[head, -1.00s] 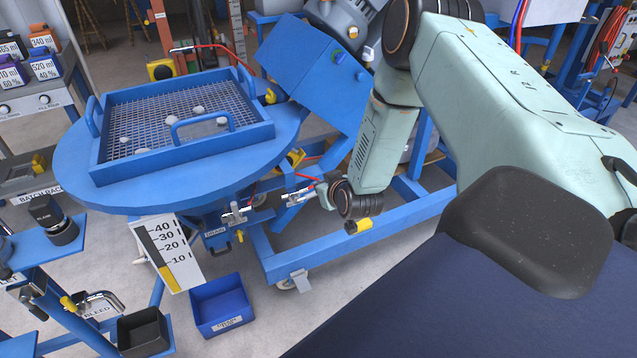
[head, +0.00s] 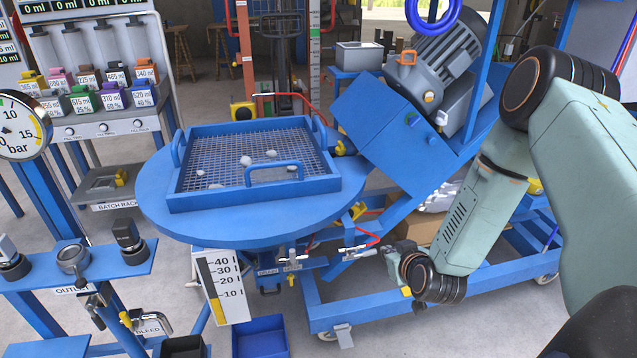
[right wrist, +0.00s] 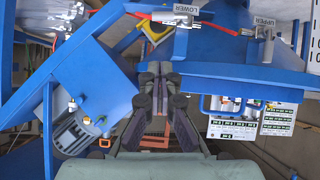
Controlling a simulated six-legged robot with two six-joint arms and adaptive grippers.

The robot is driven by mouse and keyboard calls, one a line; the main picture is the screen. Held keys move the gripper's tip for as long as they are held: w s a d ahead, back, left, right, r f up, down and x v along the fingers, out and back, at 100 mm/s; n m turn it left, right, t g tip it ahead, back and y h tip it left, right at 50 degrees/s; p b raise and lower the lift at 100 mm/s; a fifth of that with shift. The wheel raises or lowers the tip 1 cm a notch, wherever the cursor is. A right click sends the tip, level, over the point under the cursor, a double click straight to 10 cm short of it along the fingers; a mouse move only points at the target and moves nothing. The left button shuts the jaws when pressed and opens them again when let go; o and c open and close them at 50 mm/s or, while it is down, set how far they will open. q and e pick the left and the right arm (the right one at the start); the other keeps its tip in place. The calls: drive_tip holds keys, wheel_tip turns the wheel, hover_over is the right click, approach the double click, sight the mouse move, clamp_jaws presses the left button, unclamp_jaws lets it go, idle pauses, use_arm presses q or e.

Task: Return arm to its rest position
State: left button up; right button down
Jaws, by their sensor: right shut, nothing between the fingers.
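My right arm comes in from the right in the head view. My left gripper is in no view.
A blue mesh tray (head: 250,193) with several pale lumps sits on the table. A tilted blue housing with a grey motor (head: 437,62) stands close to my right arm. A blue frame (head: 390,310) lies below my gripper. A blue bin (head: 262,338) is on the floor.

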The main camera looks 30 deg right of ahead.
drive_tip(key=s+a+f+g+y, duration=0.1)
drive_tip(key=s+a+f+g, duration=0.2)
drive_tip(key=s+a, duration=0.3)
drive_tip(key=s+a+f+n+g+y+b, duration=0.1)
drive_tip(key=s+a+f+g, duration=0.3)
drive_tip(key=s, duration=1)
drive_tip(key=s+a+f+g+y+b, duration=0.1)
drive_tip(key=s+a+f+g, duration=0.2)
drive_tip(key=s+a, duration=0.5)
drive_tip(key=shift+s+f+n+g, duration=0.4)
drive_tip(key=shift+s+f, duration=0.05)
drive_tip(key=shift+s, duration=0.5)
drive_tip(key=shift+d, duration=0.1)
idle(1.7)
